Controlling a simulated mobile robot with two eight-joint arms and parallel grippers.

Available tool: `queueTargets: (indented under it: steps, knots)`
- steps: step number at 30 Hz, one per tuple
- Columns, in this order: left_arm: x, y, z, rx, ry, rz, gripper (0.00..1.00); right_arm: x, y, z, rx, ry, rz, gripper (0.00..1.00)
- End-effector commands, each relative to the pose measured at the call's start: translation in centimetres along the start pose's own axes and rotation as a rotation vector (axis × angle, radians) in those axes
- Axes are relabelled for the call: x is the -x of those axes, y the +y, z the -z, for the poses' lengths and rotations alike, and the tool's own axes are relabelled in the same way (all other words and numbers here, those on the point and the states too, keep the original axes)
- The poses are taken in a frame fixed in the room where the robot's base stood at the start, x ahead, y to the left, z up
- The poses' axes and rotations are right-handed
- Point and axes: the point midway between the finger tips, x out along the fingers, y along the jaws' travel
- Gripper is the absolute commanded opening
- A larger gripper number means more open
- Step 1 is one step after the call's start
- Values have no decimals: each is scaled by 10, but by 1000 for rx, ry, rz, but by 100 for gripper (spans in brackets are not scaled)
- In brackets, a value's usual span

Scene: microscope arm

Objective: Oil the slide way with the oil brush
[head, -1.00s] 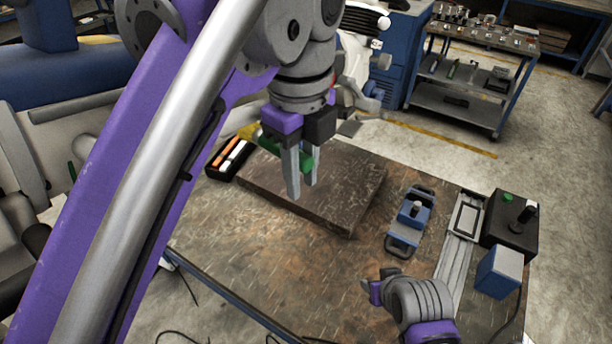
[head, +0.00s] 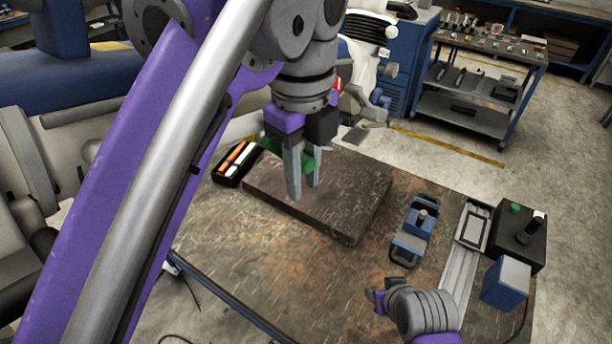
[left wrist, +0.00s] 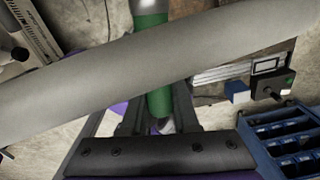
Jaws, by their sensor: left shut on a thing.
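My left gripper (head: 303,190) is above the dark plate on the table, fingers pointing down. It is shut on a green-handled tool, likely the oil brush (head: 307,159). In the left wrist view the brush (left wrist: 159,101) shows a green handle and a silver collar; its bristles are out of sight. The slide way (head: 458,272) is a pale metal rail with a framed carriage at the table's right, well apart from the brush. It also shows in the left wrist view (left wrist: 222,72). My right gripper (head: 376,297) is low near the rail, its fingers unclear.
The thick plate (head: 325,200) lies under my left gripper. A blue clamp-like fixture (head: 414,230), a black control box (head: 518,240) and a blue block (head: 506,283) stand near the rail. A black tray (head: 235,163) is at the plate's left.

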Motion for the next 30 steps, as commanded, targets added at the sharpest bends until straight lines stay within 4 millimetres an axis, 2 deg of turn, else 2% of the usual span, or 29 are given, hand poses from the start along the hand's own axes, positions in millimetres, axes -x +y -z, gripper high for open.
queueTargets:
  steps: [8,18,25,30]
  knots:
    - [2,3,-1,-1,0,0,0,0,0,0,0,0,0,50]
    - [8,28,5,-1,0,0,0,0,0,0,0,0,0,50]
    - [10,36,6,-1,0,0,0,0,0,0,0,0,0,50]
    - [13,48,8,-1,0,0,0,0,0,0,0,0,0,50]
